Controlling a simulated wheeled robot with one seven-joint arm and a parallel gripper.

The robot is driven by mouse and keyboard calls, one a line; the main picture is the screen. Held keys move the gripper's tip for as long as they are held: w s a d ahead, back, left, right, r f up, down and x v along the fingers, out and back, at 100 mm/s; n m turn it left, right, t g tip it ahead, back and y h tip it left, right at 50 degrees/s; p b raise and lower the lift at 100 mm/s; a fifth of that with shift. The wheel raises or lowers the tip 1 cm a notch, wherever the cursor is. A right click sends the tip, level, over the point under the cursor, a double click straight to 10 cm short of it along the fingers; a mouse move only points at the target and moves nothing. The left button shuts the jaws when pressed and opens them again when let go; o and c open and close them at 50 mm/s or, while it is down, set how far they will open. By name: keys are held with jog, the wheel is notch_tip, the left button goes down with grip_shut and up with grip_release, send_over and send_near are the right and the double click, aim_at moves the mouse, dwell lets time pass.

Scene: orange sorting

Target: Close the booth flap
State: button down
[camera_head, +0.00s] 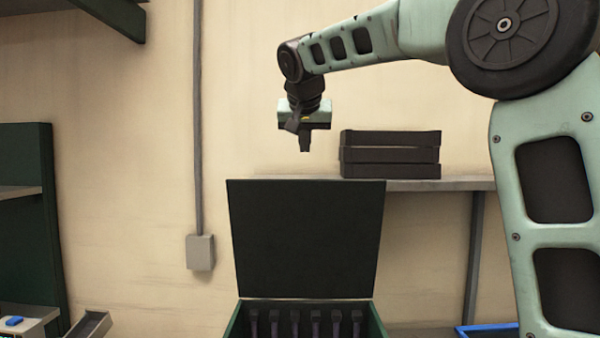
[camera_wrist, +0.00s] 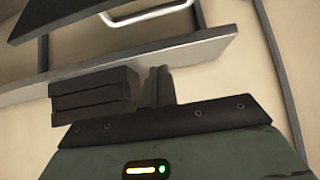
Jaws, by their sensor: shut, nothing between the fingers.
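The booth flap (camera_head: 305,238) is a dark panel standing raised, almost upright, at the back of a green booth box (camera_head: 377,322). The box holds several dark upright pieces in a row. My gripper (camera_head: 305,145) is above the flap's top edge, pointing down, apart from it and empty. Its fingers (camera_wrist: 160,88) are together in the wrist view.
Stacked black crates (camera_head: 390,155) sit on a wall shelf (camera_head: 440,185) right of my gripper; these crates (camera_wrist: 95,95) also show in the wrist view. A grey wall box (camera_head: 200,252) with conduit is left of the flap. A blue-edged tray (camera_head: 487,328) is lower right.

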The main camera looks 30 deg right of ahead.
jog(key=p+x, duration=0.3)
jog(key=x, duration=0.5)
jog(key=s+a+f, duration=0.1)
jog(key=s+a+f+p, duration=0.1)
jog(key=shift+s+f, duration=0.15)
jog(key=shift+s, duration=0.15)
jog(key=shift+f, duration=0.1)
